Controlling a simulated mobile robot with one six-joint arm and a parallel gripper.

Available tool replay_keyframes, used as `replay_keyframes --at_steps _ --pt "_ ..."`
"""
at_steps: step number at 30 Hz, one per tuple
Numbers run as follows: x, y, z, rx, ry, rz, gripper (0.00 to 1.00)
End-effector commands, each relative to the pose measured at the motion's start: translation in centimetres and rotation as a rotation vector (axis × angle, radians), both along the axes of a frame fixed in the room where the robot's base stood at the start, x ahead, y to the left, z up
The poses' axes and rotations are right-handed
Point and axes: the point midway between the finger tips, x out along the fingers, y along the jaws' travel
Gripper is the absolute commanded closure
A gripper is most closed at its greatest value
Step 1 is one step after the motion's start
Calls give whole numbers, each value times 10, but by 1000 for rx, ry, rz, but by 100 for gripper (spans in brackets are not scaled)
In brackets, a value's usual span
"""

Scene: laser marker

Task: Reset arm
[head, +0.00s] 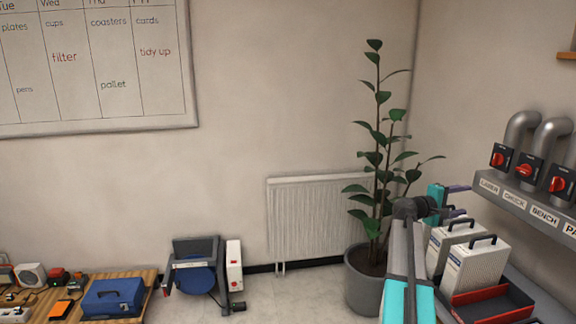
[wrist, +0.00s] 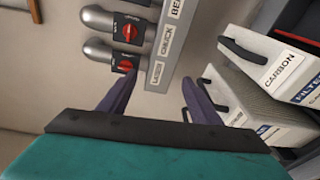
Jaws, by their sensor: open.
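My gripper (head: 464,200) is at the right in the head view, raised in front of the wall beside the plant. Its two purple fingers are apart with nothing between them. In the wrist view my gripper (wrist: 160,79) also shows open and empty, its fingers pointing toward the wall and the label shelf. My arm reaches up from the bottom right of the head view.
White filter boxes (head: 474,264) with black handles stand near my gripper, beside a red tray (head: 492,304). A shelf (head: 530,208) with pipes and red-knobbed valves (head: 529,169) is at the right. A potted plant (head: 366,284) stands left of my arm.

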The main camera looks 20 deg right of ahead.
Motion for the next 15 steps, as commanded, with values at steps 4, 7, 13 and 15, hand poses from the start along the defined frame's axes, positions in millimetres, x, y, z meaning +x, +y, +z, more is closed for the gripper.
replay_keyframes --at_steps 4,7,13,15 --pt "45 37 -55 49 38 68 42" --pt "69 62 -91 87 57 108 42" --pt "107 116 -166 174 90 181 42" --pt "117 137 -193 208 100 203 42"
